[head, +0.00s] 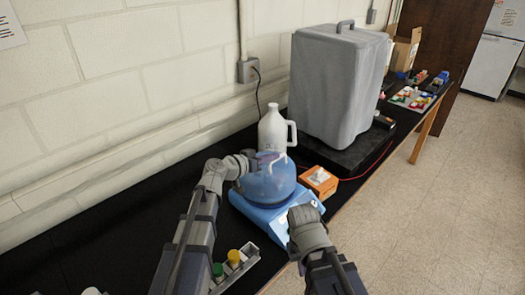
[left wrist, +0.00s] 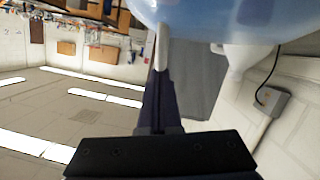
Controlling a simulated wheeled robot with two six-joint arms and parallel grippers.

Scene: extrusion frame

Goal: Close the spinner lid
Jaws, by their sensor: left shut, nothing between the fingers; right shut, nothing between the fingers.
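The spinner is a light-blue unit whose base (head: 262,215) rests on the black bench. Its translucent blue lid (head: 268,186) is a rounded dome above the base; I cannot tell whether it is fully down. My left gripper (head: 250,161) is shut and empty at the lid's upper left side, close to it; contact is unclear. In the left wrist view the lid (left wrist: 235,14) fills the top edge, just beyond the pale tip of the left gripper (left wrist: 162,50). My right gripper (head: 303,218) is shut and empty at the spinner's front right, its fingertips hard to make out.
A white jug (head: 276,132) stands behind the spinner. An orange box (head: 318,181) is at its right, and a large grey covered machine (head: 338,85) stands farther back. A rack with coloured caps (head: 234,262) lies in front.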

